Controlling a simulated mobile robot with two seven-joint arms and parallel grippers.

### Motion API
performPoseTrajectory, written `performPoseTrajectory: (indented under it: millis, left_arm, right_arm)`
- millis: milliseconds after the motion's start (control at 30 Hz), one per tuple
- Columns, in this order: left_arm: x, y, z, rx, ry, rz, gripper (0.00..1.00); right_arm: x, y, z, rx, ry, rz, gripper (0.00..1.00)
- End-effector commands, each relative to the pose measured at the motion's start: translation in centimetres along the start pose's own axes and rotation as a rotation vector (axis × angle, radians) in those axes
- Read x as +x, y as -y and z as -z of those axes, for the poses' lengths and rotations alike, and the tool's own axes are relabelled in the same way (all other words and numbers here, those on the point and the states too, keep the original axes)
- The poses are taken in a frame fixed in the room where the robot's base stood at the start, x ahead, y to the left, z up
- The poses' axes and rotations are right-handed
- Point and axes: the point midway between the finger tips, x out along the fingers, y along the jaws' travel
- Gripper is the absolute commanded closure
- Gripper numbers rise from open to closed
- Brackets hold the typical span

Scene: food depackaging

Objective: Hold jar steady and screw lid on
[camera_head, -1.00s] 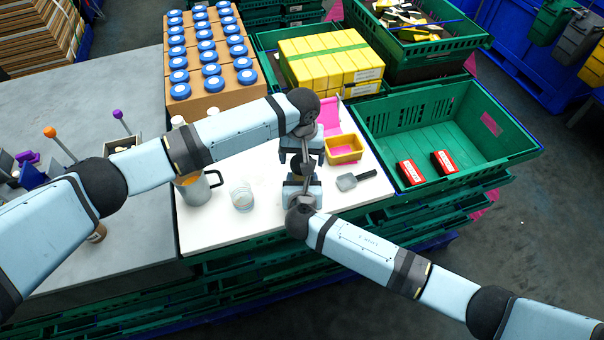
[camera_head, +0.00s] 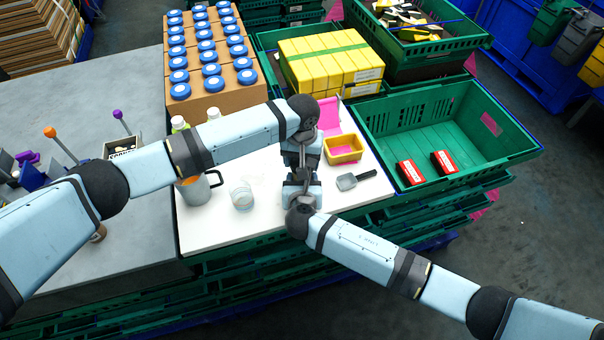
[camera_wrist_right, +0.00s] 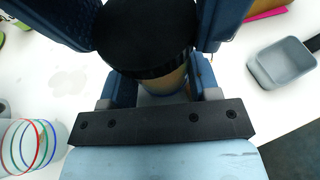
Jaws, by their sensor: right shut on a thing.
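The jar (camera_wrist_right: 167,82) has an amber body and a wide black lid (camera_wrist_right: 148,35) over its top in the right wrist view. My right gripper (camera_wrist_right: 160,88) is shut on the jar body, with one finger on each side. In the head view my right gripper (camera_head: 302,178) comes from below, and my arms hide the jar. My left gripper (camera_head: 300,160) is above it, facing it. Its blue parts flank the lid in the right wrist view; whether they press on the lid I cannot tell. How far the lid is threaded is hidden.
A grey mug (camera_head: 196,190), a clear glass (camera_head: 242,197), a grey scoop (camera_head: 347,182) and a yellow tray (camera_head: 344,149) stand around the grippers on the white board (camera_head: 225,234). A green crate (camera_head: 385,122) with red packs is at right. Blue-lidded jars (camera_head: 208,57) stand behind.

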Motion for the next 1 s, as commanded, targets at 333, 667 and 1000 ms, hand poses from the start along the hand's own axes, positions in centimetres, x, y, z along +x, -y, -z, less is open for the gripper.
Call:
performPoseTrajectory:
  millis: [333, 667, 1000]
  left_arm:
    - [0.0, 0.0, 0.0, 0.203, 0.000, 0.001, 0.65]
    - [0.0, 0.0, 0.0, 0.201, 0.000, 0.001, 0.11]
    - [-1.1, 0.0, 0.1, 0.201, -0.001, 0.000, 0.11]
  right_arm:
    - [0.0, 0.0, 0.0, 0.000, 0.000, 0.001, 1.00]
    - [0.0, 0.0, 0.0, 0.000, 0.000, 0.001, 1.00]
    - [0.0, 0.0, 0.0, 0.000, 0.000, 0.001, 1.00]
